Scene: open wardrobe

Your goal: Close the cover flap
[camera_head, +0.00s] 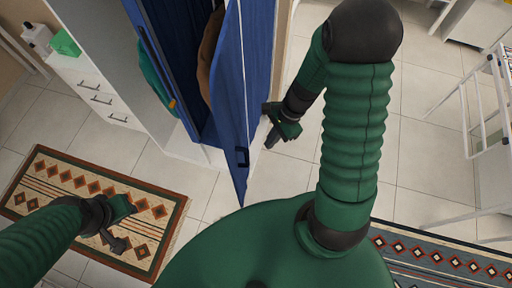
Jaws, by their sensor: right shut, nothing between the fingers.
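The cover flap appears to be the blue wardrobe door (232,95), which stands swung open toward me at the picture's centre. A dark handle (242,157) sits near its lower front end. My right gripper (273,137) is shut and empty, on the right side of this door and close to it. I cannot tell whether it touches the door. My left gripper (118,238) is low at the left, over the patterned rug and well apart from the door. Its fingers are too small and dark to read.
A white drawer unit (100,97) is at the upper left. A brown rug (60,170) lies at the left. A white rack (480,125) stands at the right.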

